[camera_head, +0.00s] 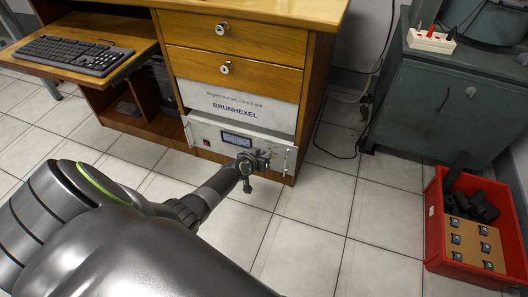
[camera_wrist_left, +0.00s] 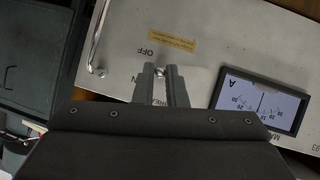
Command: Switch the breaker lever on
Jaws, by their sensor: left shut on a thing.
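The breaker lever (camera_wrist_left: 160,72) is a small metal tip between my left fingertips. It sits beside the OFF label (camera_wrist_left: 147,51) and a partly covered ON label (camera_wrist_left: 137,79) on the pale front panel (camera_wrist_left: 222,45). In the head view, my left gripper (camera_head: 250,162) is at the right part of the white instrument (camera_head: 212,150), under the desk drawers, and hides the lever there. In the wrist view, the left gripper (camera_wrist_left: 160,74) is shut on the lever. The lever's exact tilt is hard to tell. My right gripper is out of view.
A meter display (camera_head: 237,140) is left of the gripper; it also shows in the wrist view (camera_wrist_left: 262,102). A metal handle (camera_head: 286,160) stands out at the panel's right. A red crate (camera_head: 437,225) and a grey-green cabinet (camera_head: 450,105) are farther right. Tiled floor between is clear.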

